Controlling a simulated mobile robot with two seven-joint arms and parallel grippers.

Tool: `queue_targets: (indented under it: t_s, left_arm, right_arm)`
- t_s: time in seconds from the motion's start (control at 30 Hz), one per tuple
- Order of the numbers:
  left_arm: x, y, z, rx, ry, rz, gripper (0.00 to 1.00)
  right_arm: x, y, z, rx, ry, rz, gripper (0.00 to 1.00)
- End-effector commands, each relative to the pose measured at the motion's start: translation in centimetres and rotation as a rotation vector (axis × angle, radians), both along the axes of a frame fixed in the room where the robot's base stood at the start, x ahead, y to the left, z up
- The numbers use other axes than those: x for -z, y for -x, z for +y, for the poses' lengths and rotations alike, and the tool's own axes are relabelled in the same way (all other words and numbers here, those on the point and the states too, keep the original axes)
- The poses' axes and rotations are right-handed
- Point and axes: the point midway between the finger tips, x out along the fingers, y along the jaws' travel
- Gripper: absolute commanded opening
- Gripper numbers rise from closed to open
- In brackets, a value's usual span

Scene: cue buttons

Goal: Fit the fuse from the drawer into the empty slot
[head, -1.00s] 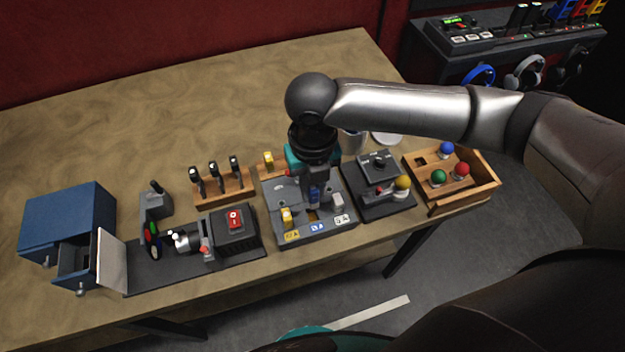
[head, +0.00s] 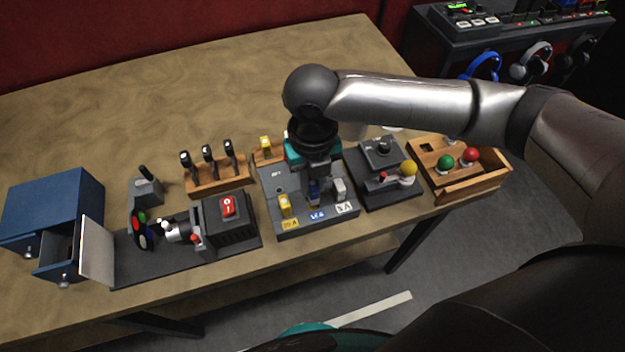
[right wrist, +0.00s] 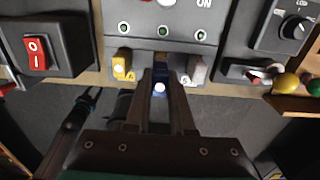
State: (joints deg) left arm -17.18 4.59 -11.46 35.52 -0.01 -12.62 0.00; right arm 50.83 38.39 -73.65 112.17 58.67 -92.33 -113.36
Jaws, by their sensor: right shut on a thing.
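My right gripper (head: 315,180) is shut on a blue fuse (head: 314,196), which also shows between the fingers in the right wrist view (right wrist: 160,88). It holds the fuse over the middle position of the grey fuse panel (head: 266,192), above the blue label. I cannot tell whether the fuse's lower end is in the slot; the slot is hidden. A yellow fuse (head: 285,206) stands to the left and a white fuse (head: 340,188) to the right. The drawer (head: 58,258) of the blue cabinet (head: 50,205) is open.
Left of the panel stand a red rocker switch (head: 228,206) and a wooden rack (head: 218,187) of black-handled tools. Right of it are a dark knob box (head: 380,150) and a wooden tray (head: 462,188) with coloured balls. The back of the table is clear.

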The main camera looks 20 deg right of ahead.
Motion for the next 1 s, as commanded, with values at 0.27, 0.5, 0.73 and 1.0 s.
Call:
queue_targets:
  t_s: [0.27, 0.5, 0.73, 1.0]
  left_arm:
    - [-0.07, -0.01, 0.02, 0.000, 0.000, 0.000, 0.50]
    - [-0.38, -0.02, 0.01, 0.000, 0.000, 0.000, 0.50]
    - [-0.84, -0.02, 0.01, 0.000, 0.000, 0.000, 0.50]
    - [-0.79, -0.02, 0.01, 0.000, 0.000, 0.000, 0.50]
  right_arm:
    - [-0.09, -0.03, -0.01, 0.000, 0.000, -0.001, 0.00]
    - [-0.07, -0.04, 0.00, 0.000, 0.000, 0.000, 0.00]
    - [0.08, -0.08, 0.04, -0.001, 0.000, -0.001, 0.00]
    - [0.17, -0.08, 0.04, 0.000, 0.000, -0.001, 0.00]
